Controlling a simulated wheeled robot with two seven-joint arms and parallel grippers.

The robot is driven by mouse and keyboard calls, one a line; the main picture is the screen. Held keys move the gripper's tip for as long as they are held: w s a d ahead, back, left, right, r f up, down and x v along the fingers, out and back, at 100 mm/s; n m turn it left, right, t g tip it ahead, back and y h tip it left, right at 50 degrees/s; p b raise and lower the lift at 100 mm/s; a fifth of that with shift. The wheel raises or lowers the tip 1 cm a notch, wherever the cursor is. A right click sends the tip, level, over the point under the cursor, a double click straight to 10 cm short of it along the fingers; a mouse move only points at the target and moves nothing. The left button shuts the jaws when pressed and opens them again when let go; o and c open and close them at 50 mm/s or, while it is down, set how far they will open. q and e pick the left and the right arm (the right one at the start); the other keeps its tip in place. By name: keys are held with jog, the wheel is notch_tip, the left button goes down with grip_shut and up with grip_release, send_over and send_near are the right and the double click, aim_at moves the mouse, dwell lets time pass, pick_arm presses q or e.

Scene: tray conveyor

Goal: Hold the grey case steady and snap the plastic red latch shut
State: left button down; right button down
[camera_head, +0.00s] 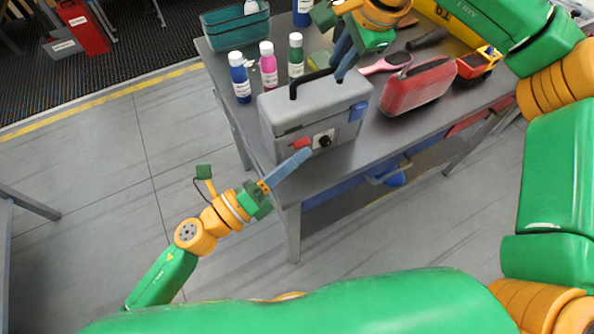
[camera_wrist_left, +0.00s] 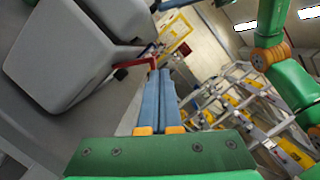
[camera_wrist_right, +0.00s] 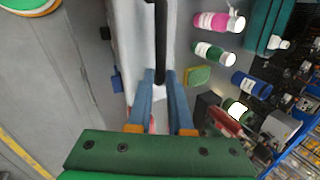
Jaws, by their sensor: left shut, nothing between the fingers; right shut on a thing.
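The grey case (camera_head: 310,108) stands upright on the table, with a black handle (camera_head: 294,90) on its lid. Its red latch (camera_head: 301,143) is on the front face beside a black round knob (camera_head: 323,141). In the left wrist view the red latch (camera_wrist_left: 138,62) sticks out from the case (camera_wrist_left: 62,55). My right gripper (camera_head: 340,72) is shut on the handle, which runs between its fingers in the right wrist view (camera_wrist_right: 160,45). My left gripper (camera_head: 307,152) is shut and empty, its tips close to the red latch; whether they touch, I cannot tell.
A blue latch (camera_head: 358,111) is on the case's right side. Bottles (camera_head: 268,66) and a teal bin (camera_head: 236,30) stand behind left. A red case (camera_head: 418,86), a pink brush (camera_head: 386,63) and a toy truck (camera_head: 478,64) lie to the right. The floor at left is open.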

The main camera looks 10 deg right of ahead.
jog(key=shift+f, duration=0.1)
pick_arm(q)
jog(key=shift+w+a+r, duration=0.1)
jog(key=shift+w+r, duration=0.25)
jog(key=shift+r, duration=0.1)
jog(key=shift+s, duration=0.1)
jog(key=s+a, duration=0.7)
jog(key=s, duration=0.2)
pick_arm(e)
jog(key=c, duration=0.8)
grip_release()
jog(key=shift+o, duration=0.2)
